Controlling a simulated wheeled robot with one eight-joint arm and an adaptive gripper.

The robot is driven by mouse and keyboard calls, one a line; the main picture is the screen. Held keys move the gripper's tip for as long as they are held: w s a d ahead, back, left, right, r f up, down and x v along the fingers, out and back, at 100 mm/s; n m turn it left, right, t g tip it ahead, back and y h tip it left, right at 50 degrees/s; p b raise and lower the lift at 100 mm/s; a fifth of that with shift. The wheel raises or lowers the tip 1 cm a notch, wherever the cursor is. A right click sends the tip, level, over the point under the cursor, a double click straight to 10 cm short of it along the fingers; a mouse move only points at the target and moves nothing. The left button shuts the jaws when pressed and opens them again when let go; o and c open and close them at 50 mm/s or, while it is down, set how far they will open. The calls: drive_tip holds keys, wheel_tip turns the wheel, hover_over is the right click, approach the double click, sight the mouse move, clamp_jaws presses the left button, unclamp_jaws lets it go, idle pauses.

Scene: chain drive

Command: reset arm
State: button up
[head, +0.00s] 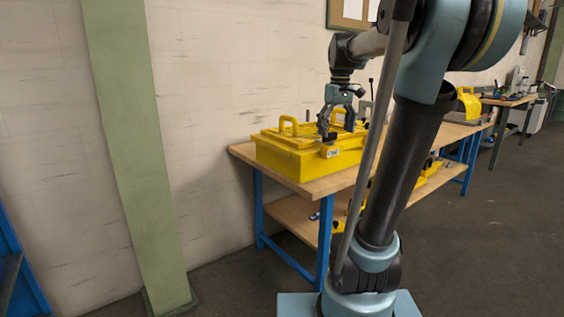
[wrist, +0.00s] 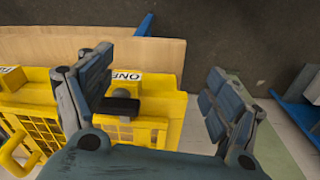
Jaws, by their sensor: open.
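My gripper (head: 328,128) is over the yellow box (head: 303,158) on the wooden workbench in the head view. In the wrist view my gripper (wrist: 158,105) has its two fingers spread wide apart, with nothing held between them. The yellow box (wrist: 168,108) lies below and between the fingers, with a small black part (wrist: 118,105) on it beside the left finger. Whether that finger touches the black part cannot be told. My arm reaches out from the right of the head view and bends down to the box.
The workbench (head: 340,182) has blue legs and a lower shelf (head: 292,213) with yellow items. A pale wall with a green pillar (head: 133,140) stands behind at the left. Another bench (head: 507,100) stands at the far right. The dark floor (head: 480,245) at right is clear.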

drive_tip(key=s+f+m+t, duration=0.1)
drive_tip(key=s+f+m, duration=0.4)
drive_tip(key=s+f, duration=1.7)
wheel_tip(320, 180, down, 4)
drive_tip(key=shift+s+a+f+t, duration=0.2)
drive_tip(key=shift+s+f+t, duration=0.05)
drive_tip(key=shift+s+t, duration=0.1)
drive_tip(key=shift+w+f, duration=0.2)
drive_tip(key=shift+w, duration=0.25)
drive_tip(key=shift+c, duration=0.3)
